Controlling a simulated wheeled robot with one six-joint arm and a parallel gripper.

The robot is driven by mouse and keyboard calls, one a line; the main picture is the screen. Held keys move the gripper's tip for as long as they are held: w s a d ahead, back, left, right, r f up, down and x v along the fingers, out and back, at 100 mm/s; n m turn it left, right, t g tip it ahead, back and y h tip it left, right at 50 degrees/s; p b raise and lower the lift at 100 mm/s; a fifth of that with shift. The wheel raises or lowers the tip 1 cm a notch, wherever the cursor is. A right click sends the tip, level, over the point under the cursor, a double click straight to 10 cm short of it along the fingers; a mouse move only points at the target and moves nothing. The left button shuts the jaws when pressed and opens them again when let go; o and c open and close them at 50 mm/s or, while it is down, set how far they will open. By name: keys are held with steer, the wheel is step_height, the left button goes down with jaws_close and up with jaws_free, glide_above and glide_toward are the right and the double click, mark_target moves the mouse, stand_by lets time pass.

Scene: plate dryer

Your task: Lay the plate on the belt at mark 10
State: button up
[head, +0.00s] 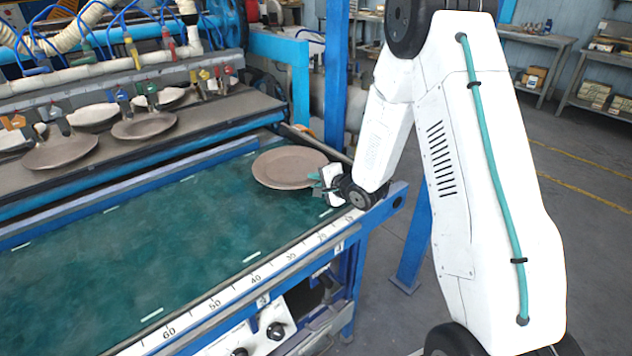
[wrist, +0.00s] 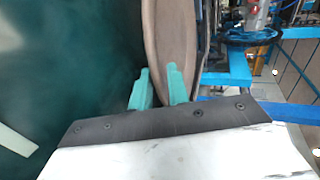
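A brown round plate (head: 289,167) is over the right end of the green belt (head: 150,240), lying roughly level. My gripper (head: 322,184) is at its right edge, with the teal fingers around the rim. In the wrist view the plate (wrist: 172,45) shows nearly edge-on, and my gripper (wrist: 158,88) has one finger on each side of the rim. I cannot tell whether the plate touches the belt. The number scale (head: 255,282) runs along the belt's front edge; its low end is near my gripper, and I cannot read mark 10.
A blue post (head: 335,75) rises behind the belt's right end. The belt left of the plate is clear.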

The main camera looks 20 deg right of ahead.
steer(key=v, duration=1.1)
steer(key=shift+s+d+r, duration=0.1)
steer(key=shift+s, duration=0.05)
steer(key=shift+s+d+r, duration=0.1)
steer(key=shift+r, duration=0.2)
steer(key=s+d+r+n+g+h, duration=0.1)
steer(key=s+r+n+g+h, duration=0.45)
steer(key=s+r, duration=0.5)
steer(key=s+a+r+n+g, duration=0.3)
steer(key=s+a+r+n, duration=0.1)
steer(key=s, duration=0.7)
steer(key=s+a+r+n+g+y, duration=0.1)
steer(key=s+a+r+n+g, duration=0.2)
steer(key=s, duration=0.9)
step_height(320, 180, up, 2)
steer(key=shift+a+n, duration=0.75)
steer(key=shift+n, duration=0.2)
